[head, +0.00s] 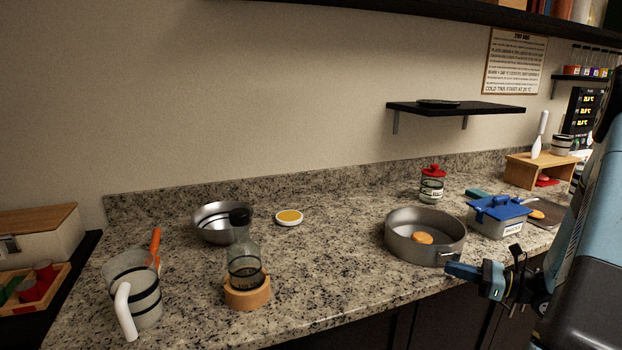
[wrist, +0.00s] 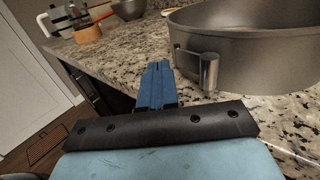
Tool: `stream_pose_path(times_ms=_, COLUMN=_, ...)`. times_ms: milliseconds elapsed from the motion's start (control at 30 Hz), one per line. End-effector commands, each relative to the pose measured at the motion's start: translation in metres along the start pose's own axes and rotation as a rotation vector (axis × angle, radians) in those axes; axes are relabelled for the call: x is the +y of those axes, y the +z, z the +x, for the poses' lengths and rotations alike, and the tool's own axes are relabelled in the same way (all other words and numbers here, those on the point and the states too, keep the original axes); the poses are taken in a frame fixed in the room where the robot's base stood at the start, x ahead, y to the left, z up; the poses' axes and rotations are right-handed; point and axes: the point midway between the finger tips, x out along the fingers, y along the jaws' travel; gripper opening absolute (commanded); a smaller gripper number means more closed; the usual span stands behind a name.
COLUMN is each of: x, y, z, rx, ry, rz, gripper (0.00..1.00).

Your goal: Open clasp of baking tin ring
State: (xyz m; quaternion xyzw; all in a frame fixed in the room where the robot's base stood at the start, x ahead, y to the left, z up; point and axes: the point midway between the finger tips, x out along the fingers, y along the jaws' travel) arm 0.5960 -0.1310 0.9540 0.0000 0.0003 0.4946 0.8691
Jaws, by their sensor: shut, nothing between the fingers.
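The baking tin ring (head: 400,240) is a round grey metal tin on the granite counter, right of centre in the head view. An orange-brown disc (head: 423,238) lies inside it. In the wrist view the tin's wall (wrist: 260,55) fills the upper right. Its clasp (wrist: 208,70) is a shiny upright metal piece on the outer wall; whether it is latched I cannot tell. My gripper (head: 452,270) is shut and empty at the counter's front edge, just in front of the tin. In the wrist view my gripper's blue fingers (wrist: 156,80) are left of the clasp, apart from it.
A blue-lidded box (head: 497,215) and a red-lidded jar (head: 431,185) stand close to the tin. A carafe on a cork base (head: 247,292), metal bowl (head: 212,222) and jug (head: 133,290) are at left. The counter between the carafe and tin is clear.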

Motion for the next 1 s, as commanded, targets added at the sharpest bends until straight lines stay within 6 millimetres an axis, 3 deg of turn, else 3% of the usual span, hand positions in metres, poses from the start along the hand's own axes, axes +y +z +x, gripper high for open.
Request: stream_pose_path(times_ms=1000, x=0.007, y=0.0, z=0.017, rx=0.0, ry=0.0, rz=0.0, gripper=0.0)
